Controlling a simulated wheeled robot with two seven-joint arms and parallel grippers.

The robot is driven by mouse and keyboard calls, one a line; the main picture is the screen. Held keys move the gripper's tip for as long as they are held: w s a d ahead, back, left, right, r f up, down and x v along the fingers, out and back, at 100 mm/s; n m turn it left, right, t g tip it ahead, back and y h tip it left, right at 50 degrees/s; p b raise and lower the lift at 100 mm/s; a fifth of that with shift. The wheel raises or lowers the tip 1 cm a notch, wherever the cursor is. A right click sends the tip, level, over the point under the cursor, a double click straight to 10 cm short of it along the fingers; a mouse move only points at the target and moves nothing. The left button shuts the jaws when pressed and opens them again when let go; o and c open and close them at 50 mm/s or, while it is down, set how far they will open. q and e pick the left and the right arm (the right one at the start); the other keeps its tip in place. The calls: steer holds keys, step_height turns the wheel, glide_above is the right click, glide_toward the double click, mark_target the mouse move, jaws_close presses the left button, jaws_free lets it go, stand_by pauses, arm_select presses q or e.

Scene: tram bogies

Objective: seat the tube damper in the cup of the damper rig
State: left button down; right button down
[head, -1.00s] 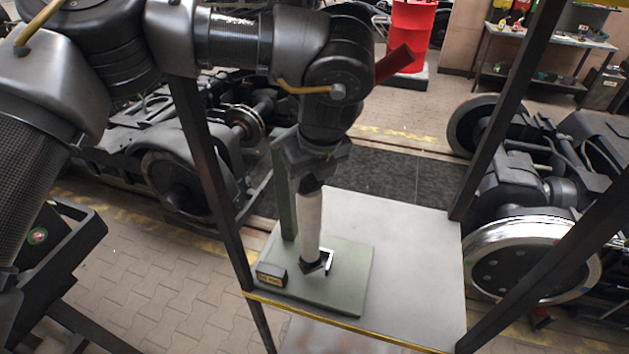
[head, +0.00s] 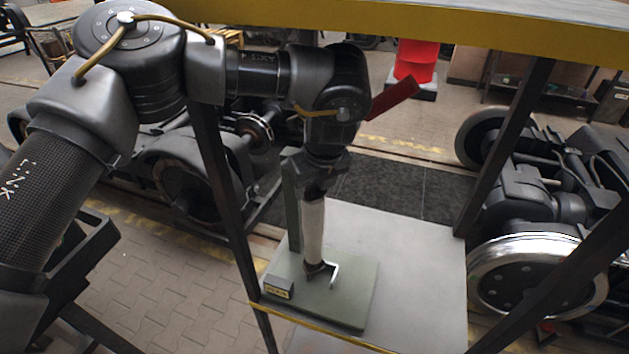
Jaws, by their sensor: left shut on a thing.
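The tube damper (head: 313,232) is a pale, nearly upright tube with a dark lower end. My left gripper (head: 315,192) is shut around its upper end and points down. The damper rig has a green base plate (head: 345,302), a green post (head: 293,210) behind the damper and a small labelled block (head: 278,287) at the front left. At the damper's foot is a small dark fitting with a pale angled edge (head: 333,274), apparently the cup. The lower end is at this fitting; I cannot tell whether it is inside or just above. My right gripper is not in view.
The rig stands on a grey table (head: 420,265) framed by dark posts (head: 512,140), with a yellow-edged beam (head: 400,28) above. A red bar (head: 393,98) shows beside my left wrist. Bogies with wheels (head: 525,275) stand at both sides. The table's right part is clear.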

arm_select(q)
steer(key=shift+w, duration=0.1)
steer(key=c, duration=1)
jaws_free()
steer(key=shift+f, duration=0.15)
steer(key=o, duration=0.4)
steer(key=shift+s, duration=0.2)
steer(key=shift+c, duration=0.2)
steer(key=shift+w, duration=0.1)
steer(key=shift+b, duration=0.3)
steer(key=shift+s+d+r+b, duration=0.35)
steer(key=shift+s+b, duration=0.2)
steer(key=shift+b, duration=0.5)
steer(key=s+d+b, duration=0.4)
steer(key=s+d, duration=0.1)
steer(key=s, duration=0.5)
steer(key=shift+r+b, duration=0.35)
steer(key=shift+b, duration=0.05)
